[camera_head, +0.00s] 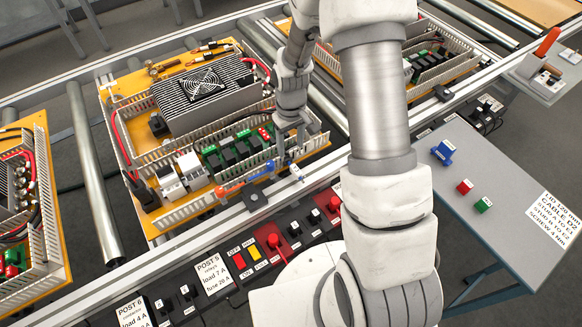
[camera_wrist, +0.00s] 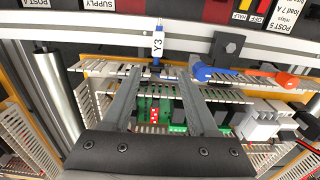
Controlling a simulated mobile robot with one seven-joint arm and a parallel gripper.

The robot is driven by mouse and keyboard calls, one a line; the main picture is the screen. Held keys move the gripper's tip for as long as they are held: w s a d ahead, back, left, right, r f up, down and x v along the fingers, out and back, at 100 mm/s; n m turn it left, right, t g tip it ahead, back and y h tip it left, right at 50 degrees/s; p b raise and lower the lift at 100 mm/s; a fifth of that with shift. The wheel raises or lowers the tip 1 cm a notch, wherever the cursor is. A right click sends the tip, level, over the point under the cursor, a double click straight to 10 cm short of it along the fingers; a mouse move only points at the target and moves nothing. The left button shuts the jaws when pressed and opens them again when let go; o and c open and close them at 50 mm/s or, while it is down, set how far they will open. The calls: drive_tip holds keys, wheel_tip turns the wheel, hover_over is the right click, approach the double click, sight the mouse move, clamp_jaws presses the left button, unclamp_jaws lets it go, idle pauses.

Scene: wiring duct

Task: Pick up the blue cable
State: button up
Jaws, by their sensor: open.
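The blue cable (camera_wrist: 158,29) shows in the wrist view as a short blue end with a white tag marked Y3 (camera_wrist: 158,45). It stands upright at the duct edge, just beyond and between my fingertips. In the head view my gripper (camera_head: 289,140) is low over the front right part of the middle panel (camera_head: 150,222). The cable's lower run is hidden in the slotted duct (camera_wrist: 100,68).
Relays (camera_head: 228,155) and a finned fan unit (camera_head: 203,85) stand on the panel. The grey side table (camera_head: 505,185) holds small blue, red and green blocks, with free room around them.

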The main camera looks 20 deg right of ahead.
sight(293, 165)
wheel_tip(293, 165, down, 4)
drive_tip(key=shift+r, duration=0.25)
drive_tip(key=shift+d+f, duration=0.2)
drive_tip(key=shift+f, duration=1.1)
drive_tip(key=shift+d+f, duration=0.15)
drive_tip(key=shift+f, duration=1.15)
clamp_jaws()
